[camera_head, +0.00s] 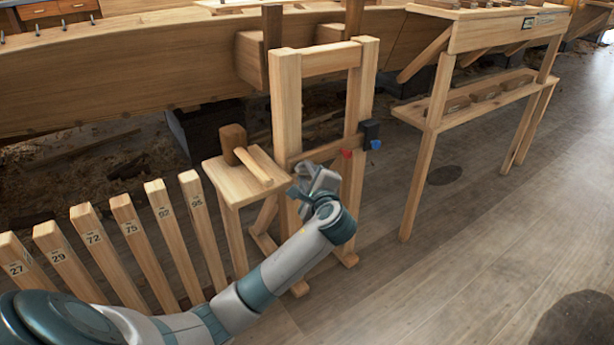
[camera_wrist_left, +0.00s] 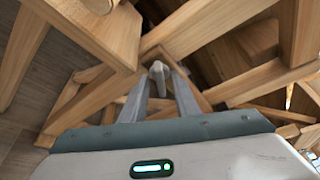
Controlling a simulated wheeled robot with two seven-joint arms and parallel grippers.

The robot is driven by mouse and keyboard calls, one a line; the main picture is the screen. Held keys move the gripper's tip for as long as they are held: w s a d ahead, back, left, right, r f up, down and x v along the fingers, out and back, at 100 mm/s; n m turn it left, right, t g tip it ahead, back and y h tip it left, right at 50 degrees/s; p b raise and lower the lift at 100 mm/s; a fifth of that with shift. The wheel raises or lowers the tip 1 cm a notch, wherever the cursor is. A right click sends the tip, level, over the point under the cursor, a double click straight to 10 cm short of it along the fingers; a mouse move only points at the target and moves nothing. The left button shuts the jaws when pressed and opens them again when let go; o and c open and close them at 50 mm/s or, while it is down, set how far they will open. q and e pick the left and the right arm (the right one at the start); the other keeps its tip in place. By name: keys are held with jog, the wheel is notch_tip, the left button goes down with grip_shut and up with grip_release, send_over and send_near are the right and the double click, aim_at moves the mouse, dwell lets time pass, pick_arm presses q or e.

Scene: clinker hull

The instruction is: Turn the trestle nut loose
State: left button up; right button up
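The trestle (camera_head: 287,100) is an upright pale wooden frame standing against the hull, with a crossbar between its posts. My left gripper (camera_head: 314,178) is in front of its lower part, beside the small stool. In the left wrist view the two grey fingers (camera_wrist_left: 160,84) stand apart and point at the trestle's timbers. A small grey metal piece, apparently the trestle nut (camera_wrist_left: 157,72), shows between the fingertips. I see no clear contact on either side. In the head view the gripper hides the nut. My right gripper is not in view.
A wooden mallet (camera_head: 236,143) lies on the small stool (camera_head: 226,178). A black block (camera_head: 371,131) with red and blue parts is on the trestle's right post. Numbered stakes (camera_head: 160,232) stand at left. A shelf bench (camera_head: 439,110) stands at right, with open floor before it.

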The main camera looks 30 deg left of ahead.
pick_arm(q)
jog(key=c, duration=0.7)
